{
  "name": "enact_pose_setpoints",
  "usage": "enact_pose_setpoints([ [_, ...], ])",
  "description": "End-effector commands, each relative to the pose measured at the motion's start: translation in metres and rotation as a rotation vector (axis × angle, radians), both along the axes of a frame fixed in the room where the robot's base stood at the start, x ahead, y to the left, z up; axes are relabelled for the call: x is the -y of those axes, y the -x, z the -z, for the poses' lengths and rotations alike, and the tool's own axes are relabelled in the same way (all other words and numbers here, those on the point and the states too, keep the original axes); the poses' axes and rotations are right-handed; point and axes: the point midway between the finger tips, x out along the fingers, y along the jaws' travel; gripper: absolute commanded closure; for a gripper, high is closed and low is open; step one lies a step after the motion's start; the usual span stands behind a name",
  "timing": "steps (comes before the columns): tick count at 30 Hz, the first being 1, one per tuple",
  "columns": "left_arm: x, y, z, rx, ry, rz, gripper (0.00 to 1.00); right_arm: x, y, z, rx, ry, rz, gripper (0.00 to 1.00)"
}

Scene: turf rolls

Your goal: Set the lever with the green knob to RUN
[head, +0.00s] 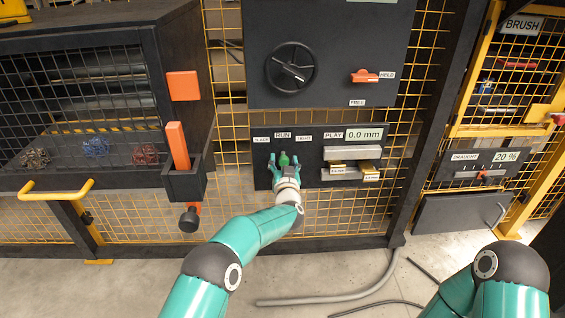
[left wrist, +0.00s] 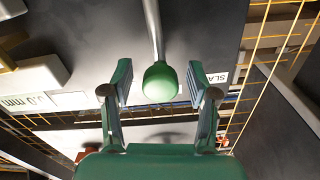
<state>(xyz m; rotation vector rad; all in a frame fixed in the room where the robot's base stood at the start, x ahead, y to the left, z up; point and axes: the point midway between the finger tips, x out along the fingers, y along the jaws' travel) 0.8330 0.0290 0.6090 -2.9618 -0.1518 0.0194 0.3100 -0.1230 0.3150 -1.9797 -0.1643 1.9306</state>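The green knob (head: 284,158) sits on a lever at the dark panel (head: 263,172), below the labels SLACK (head: 261,139), RUN (head: 282,135) and TIGHT (head: 303,137). It appears roughly under RUN; the exact setting cannot be told. In the left wrist view the knob (left wrist: 160,82) ends a grey rod (left wrist: 152,30). My left gripper (head: 280,160) is open, with one finger on each side of the knob. The left wrist view shows gaps between my left gripper's fingers (left wrist: 160,76) and the knob. My right gripper is out of view.
A black handwheel (head: 292,68) and an orange HELD/FREE lever (head: 364,76) are above. A 0.0 mm display (head: 364,134) and a grey block (head: 352,153) are to the right. An orange bar in a black holder (head: 184,184) stands left. Yellow mesh surrounds the panel.

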Motion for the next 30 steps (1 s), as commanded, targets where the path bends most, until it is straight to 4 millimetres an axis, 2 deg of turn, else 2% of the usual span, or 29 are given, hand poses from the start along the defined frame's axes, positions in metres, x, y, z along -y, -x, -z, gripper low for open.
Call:
enact_pose_setpoints([
  [8,0.001,0.002,-0.002,0.002,0.001,0.0,0.41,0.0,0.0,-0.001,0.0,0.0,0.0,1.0],
  [14,0.002,0.014,-0.002,0.001,0.0,0.0,0.41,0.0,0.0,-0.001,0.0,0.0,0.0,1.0],
  [20,0.005,0.04,-0.002,0.001,0.001,0.002,0.41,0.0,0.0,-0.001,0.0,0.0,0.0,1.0],
  [30,0.01,0.094,0.0,-0.001,-0.001,0.002,0.41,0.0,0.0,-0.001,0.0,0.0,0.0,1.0],
])
